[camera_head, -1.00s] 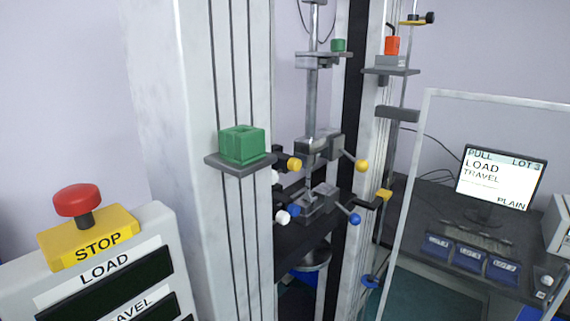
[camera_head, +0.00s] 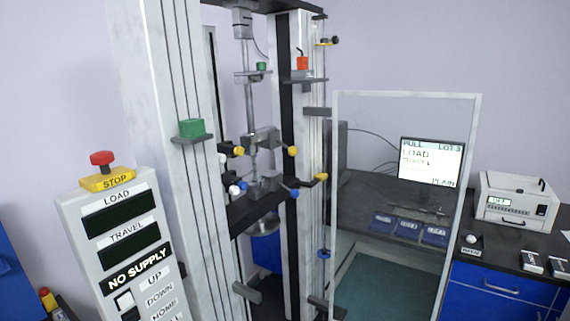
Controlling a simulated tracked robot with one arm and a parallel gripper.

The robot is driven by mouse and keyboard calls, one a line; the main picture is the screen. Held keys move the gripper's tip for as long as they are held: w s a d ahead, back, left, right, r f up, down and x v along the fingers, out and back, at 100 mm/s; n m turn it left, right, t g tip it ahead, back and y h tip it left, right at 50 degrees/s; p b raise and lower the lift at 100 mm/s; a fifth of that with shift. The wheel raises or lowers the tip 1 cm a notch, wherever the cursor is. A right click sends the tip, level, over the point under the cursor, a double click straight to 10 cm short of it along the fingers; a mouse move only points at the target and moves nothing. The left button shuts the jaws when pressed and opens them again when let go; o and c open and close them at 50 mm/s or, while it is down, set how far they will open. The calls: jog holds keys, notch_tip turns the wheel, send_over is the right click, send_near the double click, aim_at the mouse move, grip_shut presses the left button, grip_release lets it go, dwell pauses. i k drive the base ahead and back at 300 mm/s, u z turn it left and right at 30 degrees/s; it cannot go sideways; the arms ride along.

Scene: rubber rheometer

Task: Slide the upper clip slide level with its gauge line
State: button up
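A tall test frame with two pale columns (camera_head: 172,95) stands in the middle of the view. On the thin rod beside its right column, a yellow-and-black slide (camera_head: 321,177) sits at mid height and a blue one (camera_head: 324,254) sits lower. Another small yellow piece with a dark knob (camera_head: 328,41) is at the top of that rod. I cannot tell for certain which is the upper clip slide, and no gauge line is readable. Two grips with yellow knobs (camera_head: 292,151) and blue knobs (camera_head: 294,193) are between the columns. My gripper is not in view.
A clear framed guard (camera_head: 478,150) stands to the right of the machine. Behind it are a monitor (camera_head: 431,160), blue trays (camera_head: 409,227) and a white instrument (camera_head: 516,200) on a dark bench.

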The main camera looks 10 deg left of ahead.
aim_at(227, 147)
jog(key=u, duration=0.05)
jog(key=k, duration=0.35)
jog(key=z, duration=0.65)
jog(key=i, duration=1.25)
jog(key=u, duration=0.65)
jog(key=i, duration=1)
jog(key=u, duration=0.5)
